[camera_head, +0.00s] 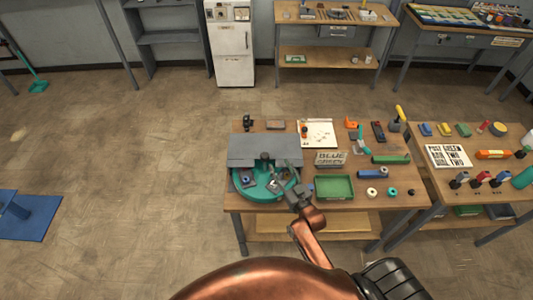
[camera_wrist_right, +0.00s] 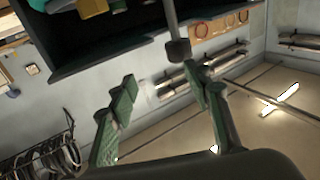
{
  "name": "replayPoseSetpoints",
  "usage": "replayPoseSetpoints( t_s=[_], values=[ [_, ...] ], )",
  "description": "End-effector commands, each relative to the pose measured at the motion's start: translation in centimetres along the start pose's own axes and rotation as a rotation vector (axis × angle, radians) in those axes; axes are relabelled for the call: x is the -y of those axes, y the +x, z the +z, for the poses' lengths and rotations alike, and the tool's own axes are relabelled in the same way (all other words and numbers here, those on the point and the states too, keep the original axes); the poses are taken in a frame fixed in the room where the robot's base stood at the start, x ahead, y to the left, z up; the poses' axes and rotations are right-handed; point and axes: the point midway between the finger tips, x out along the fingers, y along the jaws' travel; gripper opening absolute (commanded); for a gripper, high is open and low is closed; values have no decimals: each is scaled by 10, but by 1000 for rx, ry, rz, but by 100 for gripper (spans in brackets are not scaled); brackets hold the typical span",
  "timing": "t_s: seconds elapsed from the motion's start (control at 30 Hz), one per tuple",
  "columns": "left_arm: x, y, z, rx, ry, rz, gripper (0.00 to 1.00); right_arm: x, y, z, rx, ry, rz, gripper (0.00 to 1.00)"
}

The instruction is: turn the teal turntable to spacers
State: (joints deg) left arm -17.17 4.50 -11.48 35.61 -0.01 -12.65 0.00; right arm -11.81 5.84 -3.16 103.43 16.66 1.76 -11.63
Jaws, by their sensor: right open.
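The teal turntable (camera_head: 262,195) sits at the left front of the wooden workbench. A grey plate (camera_head: 252,148) covers its back part, and small items stand in its exposed front part. My right gripper (camera_head: 284,180) is at the turntable's right edge, and its arm reaches in from below. In the right wrist view its two green-padded fingers (camera_wrist_right: 165,103) stand wide apart with nothing between them. A dark rod with a thicker end (camera_wrist_right: 178,50) shows beyond the fingers; I cannot tell what it belongs to. Which item is labelled spacers cannot be read. My left gripper is out of view.
A green tray (camera_head: 334,188) stands just right of my right gripper. A blue cylinder (camera_head: 370,174) and small rings lie further right. A second bench (camera_head: 438,185) adjoins on the right.

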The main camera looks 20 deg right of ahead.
Motion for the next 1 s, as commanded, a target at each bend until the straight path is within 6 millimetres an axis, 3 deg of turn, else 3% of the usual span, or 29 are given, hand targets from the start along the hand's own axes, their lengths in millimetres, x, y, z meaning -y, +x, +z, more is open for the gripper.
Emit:
replayPoseSetpoints(
  t_s=[0.03, 0.1, 0.3, 0.8, 1.0],
  values=[
    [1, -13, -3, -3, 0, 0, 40, 10, 2, -4, 10, 15, 22, 45],
    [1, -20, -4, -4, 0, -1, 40, 20, 3, -1, 25, 15, 42, 45],
    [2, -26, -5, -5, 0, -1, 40, 37, 6, 5, 46, 10, 62, 45],
    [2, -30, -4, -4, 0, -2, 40, 33, 72, 10, 47, 5, 61, 45],
    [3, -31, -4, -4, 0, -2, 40, 32, 82, 11, 47, 6, 61, 45]
  ],
)
